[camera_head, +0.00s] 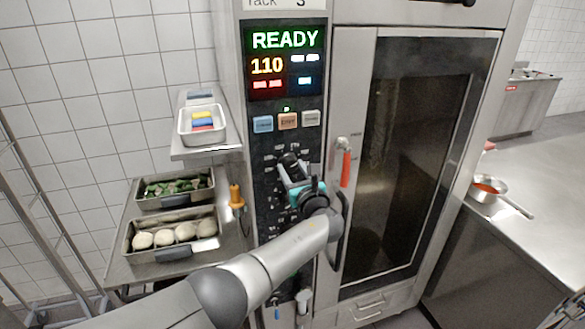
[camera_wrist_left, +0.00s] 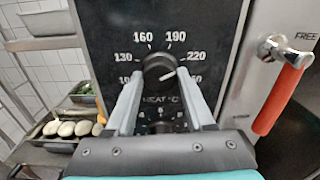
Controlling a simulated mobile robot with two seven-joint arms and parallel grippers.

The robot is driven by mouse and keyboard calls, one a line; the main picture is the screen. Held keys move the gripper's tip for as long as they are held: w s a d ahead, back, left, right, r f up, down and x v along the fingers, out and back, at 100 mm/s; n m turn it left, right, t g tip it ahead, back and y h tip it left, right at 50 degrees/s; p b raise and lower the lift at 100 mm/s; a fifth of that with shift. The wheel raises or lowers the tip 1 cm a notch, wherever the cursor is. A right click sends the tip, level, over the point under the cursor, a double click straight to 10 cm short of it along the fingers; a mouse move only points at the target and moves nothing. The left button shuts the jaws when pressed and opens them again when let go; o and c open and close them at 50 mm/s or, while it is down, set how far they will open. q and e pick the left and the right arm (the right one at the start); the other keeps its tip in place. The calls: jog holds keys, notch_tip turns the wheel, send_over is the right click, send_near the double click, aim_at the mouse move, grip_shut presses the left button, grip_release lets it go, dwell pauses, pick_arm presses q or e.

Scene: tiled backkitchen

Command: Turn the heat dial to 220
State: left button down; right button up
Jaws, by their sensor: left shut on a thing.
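The heat dial (camera_wrist_left: 158,70) is a round black knob on the oven's black control panel (camera_wrist_left: 105,25), labelled HEAT °C, with white numbers around it. Its white pointer mark points right, between 220 and the number below it, which looks like 250. My left gripper (camera_wrist_left: 160,84) is shut on the dial, one finger on each side. In the head view my left gripper (camera_head: 290,163) is at the panel below the buttons, and it hides most of the dial. The display (camera_head: 285,58) reads READY and 110. My right gripper is not in view.
A red door handle (camera_head: 346,168) stands out just right of my left gripper, beside the glass oven door (camera_head: 410,150). Trays with greens (camera_head: 145,203) and pale round pieces (camera_head: 125,248) sit left. A pan (camera_head: 487,197) is on the right counter.

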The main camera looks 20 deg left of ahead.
pick_arm(q)
jog(key=shift+m, duration=0.4)
jog(key=shift+c, duration=1.3)
grip_release()
jog(key=shift+s, duration=0.1)
jog(key=shift+v, duration=1.2)
jog(key=v, duration=1.2)
jog(key=shift+s+d+b, duration=0.25)
jog(key=shift+d+b, duration=0.05)
jog(key=shift+b, duration=0.1)
